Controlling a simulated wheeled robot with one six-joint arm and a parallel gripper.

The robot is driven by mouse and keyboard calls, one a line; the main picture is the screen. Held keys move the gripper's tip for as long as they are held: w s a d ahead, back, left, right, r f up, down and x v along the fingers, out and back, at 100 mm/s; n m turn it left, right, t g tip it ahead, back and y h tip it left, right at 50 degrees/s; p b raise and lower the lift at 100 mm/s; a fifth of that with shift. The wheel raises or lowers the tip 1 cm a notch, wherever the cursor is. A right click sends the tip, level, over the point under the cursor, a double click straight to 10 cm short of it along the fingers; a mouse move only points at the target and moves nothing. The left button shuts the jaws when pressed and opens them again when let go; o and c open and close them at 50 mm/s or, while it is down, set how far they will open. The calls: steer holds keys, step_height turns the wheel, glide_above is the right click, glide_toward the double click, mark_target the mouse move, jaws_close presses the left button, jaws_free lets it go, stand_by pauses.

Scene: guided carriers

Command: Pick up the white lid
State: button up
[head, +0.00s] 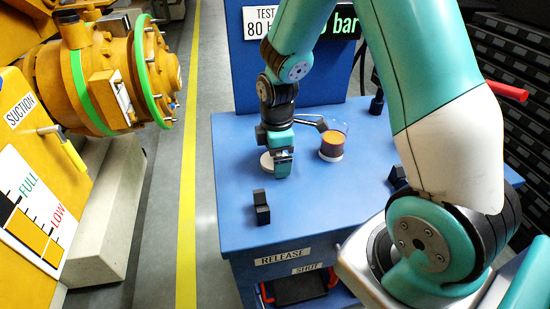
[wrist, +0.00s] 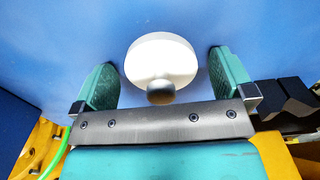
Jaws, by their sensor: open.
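The white lid (wrist: 161,58) is a round disc with a dark grey ball knob (wrist: 160,92). It lies on the blue bench top (head: 225,150). In the head view the lid (head: 266,160) shows only in part, at the left of my gripper, which hides the rest. My gripper (head: 283,172) points down over the lid. In the wrist view my gripper (wrist: 162,84) is open, with one green finger on each side of the lid and knob. No contact between the fingers and the lid is visible.
A clear beaker (head: 333,142) with orange and dark contents stands right of my gripper, close by. A black block (head: 261,208) stands in front on the bench. A blue panel (head: 250,70) rises at the back. Yellow machinery (head: 105,75) stands left, beyond the floor aisle.

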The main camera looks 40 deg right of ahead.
steer(key=shift+f, duration=0.1)
steer(key=shift+c, duration=0.5)
steer(key=c, duration=0.8)
